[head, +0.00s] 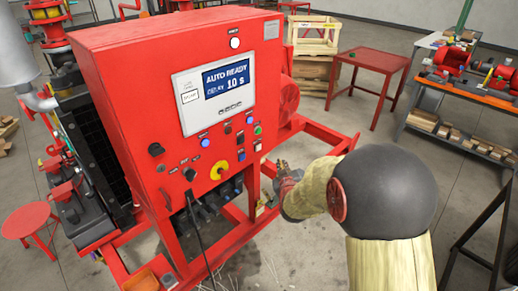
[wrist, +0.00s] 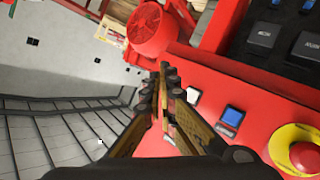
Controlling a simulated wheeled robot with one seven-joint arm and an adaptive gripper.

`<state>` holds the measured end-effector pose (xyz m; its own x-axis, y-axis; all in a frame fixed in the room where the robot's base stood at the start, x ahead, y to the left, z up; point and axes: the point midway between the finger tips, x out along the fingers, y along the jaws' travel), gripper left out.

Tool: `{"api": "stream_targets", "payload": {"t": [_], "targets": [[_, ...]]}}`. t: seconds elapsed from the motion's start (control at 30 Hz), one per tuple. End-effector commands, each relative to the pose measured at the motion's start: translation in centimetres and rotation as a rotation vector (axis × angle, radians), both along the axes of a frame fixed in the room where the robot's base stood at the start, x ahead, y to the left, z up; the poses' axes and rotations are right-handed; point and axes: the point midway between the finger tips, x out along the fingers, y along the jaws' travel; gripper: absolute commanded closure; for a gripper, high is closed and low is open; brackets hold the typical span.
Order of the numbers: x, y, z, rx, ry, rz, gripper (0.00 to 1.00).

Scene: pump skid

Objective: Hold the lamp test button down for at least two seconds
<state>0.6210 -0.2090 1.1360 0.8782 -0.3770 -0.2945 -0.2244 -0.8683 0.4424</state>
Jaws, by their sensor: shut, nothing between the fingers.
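The red control panel (head: 140,110) has several buttons and lamps on its front; their labels are too small to read, so I cannot tell which is the lamp test button. The head view shows a green button (head: 257,129) and a blue lamp (head: 205,143). In the wrist view a pale button (wrist: 193,95) and a blue square button (wrist: 231,117) lie right of the fingers. My gripper (wrist: 166,72) is shut and empty, its fingertips near the panel; I cannot tell whether they touch it. In the head view my gripper (head: 281,165) is at the panel's lower right.
A yellow-ringed red emergency stop (head: 218,170) sits low on the panel, and right of the fingers in the wrist view (wrist: 303,155). The display (head: 226,78) reads AUTO READY, 10 s. Red frame rails (head: 325,132) run beside my arm. A red table (head: 373,60) stands behind.

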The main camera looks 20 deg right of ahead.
Motion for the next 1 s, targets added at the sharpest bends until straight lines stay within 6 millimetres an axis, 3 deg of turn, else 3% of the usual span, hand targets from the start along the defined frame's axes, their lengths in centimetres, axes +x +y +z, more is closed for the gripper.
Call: {"api": "stream_targets", "payload": {"t": [0.6,1.0], "targets": [[6.8,2.5,-0.1,0.001,0.000,0.001,1.00],[7.9,2.9,0.0,0.001,0.001,0.000,1.00]]}}
